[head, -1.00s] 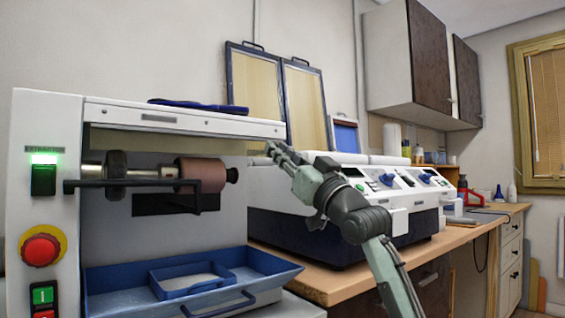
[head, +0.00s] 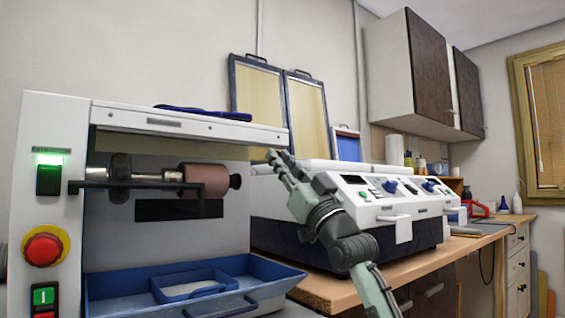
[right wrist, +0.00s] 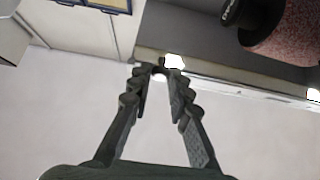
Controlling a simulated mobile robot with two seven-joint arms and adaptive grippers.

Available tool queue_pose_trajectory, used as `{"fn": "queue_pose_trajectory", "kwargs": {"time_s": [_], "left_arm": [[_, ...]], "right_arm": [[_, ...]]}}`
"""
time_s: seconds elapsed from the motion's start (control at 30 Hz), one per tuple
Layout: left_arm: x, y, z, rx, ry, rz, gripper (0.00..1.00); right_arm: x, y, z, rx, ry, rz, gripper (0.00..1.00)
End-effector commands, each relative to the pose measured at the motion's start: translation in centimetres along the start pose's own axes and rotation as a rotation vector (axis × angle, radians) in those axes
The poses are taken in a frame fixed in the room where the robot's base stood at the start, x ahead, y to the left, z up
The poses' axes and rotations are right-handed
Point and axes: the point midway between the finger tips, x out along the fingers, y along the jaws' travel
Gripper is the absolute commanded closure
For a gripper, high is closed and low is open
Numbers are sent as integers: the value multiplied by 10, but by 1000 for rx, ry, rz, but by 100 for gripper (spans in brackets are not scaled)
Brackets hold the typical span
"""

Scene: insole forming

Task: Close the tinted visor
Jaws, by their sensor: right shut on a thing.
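The tinted visor (head: 190,148) shows as a narrow yellowish strip under the white top edge of the grinding machine (head: 190,120). It hangs above the roller and leaves the machine's front opening mostly uncovered. My right gripper (head: 275,157) is at the right end of this strip. In the right wrist view its fingertips (right wrist: 160,70) come together at the visor's edge and are shut on it. The fingers hide the exact spot of contact. My left gripper is not in view.
A pinkish roller (head: 203,177) and a dark bar (head: 140,186) sit in the machine's opening. A blue tray (head: 250,286) sticks out below. A white machine with a dark base (head: 300,238) stands on the wooden bench (head: 335,293) behind my right arm.

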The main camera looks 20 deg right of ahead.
Motion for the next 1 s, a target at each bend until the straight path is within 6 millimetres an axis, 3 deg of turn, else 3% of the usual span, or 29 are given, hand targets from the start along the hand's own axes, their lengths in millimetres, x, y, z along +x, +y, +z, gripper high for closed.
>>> {"fn": "queue_pose_trajectory", "kwargs": {"time_s": [0.07,0.1,0.27,0.67,1.0], "left_arm": [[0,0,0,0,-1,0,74],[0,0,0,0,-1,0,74],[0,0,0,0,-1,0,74],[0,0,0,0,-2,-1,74],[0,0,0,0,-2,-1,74]], "right_arm": [[0,0,1,1,-2,0,100],[0,0,1,1,-2,0,80],[0,0,1,1,-2,0,62],[-10,1,1,0,-3,1,62],[-78,1,2,0,-5,1,62]]}}
